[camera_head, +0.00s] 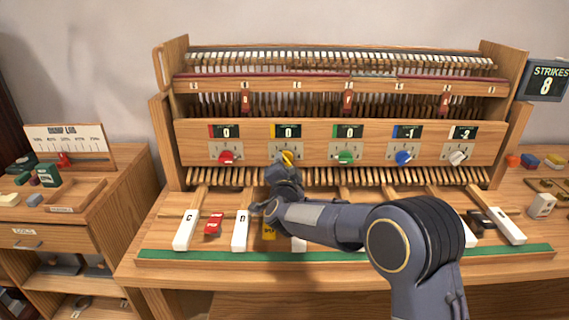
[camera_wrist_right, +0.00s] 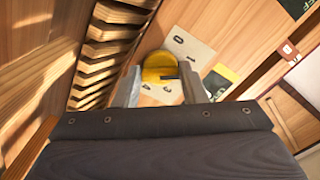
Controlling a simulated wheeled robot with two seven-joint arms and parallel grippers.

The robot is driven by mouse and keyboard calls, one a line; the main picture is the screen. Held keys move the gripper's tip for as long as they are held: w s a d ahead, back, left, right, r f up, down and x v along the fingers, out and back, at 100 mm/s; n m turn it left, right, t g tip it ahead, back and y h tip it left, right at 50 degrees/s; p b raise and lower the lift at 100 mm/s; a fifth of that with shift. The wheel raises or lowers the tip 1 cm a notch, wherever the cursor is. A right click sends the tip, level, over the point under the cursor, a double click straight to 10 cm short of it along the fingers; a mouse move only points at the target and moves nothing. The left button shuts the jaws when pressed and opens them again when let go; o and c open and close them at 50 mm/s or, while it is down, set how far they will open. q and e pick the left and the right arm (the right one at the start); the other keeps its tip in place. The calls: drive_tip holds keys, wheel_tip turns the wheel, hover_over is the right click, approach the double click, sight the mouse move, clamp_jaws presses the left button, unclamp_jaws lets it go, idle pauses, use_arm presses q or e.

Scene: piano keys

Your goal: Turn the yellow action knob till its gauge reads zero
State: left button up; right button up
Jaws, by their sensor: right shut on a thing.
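The yellow action knob (camera_head: 287,158) sits on the wooden front panel, second from the left. It also shows in the right wrist view (camera_wrist_right: 160,67), between my finger tips. Its gauge (camera_head: 287,131) above it reads 0. My right gripper (camera_head: 285,166) reaches up to the knob from below and is shut on it; the fingers also show in the wrist view (camera_wrist_right: 165,90). The arm and hand hide part of the knob in the head view. My left gripper is not in view.
Red (camera_head: 227,157), green (camera_head: 346,156), blue (camera_head: 404,157) and white (camera_head: 458,157) knobs share the panel (camera_head: 200,150). White keys, such as the one marked C (camera_head: 186,231), lie below. A strikes display (camera_head: 546,82) reads 8. A side desk (camera_head: 110,190) stands at left.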

drive_tip(key=shift+f+n, duration=0.1)
drive_tip(key=shift+n, duration=0.6)
drive_tip(key=shift+f, duration=0.1)
drive_tip(key=o, duration=1)
drive_tip(key=shift+s, duration=0.1)
drive_tip(key=s, duration=0.7)
drive_tip(key=shift+s, duration=0.35)
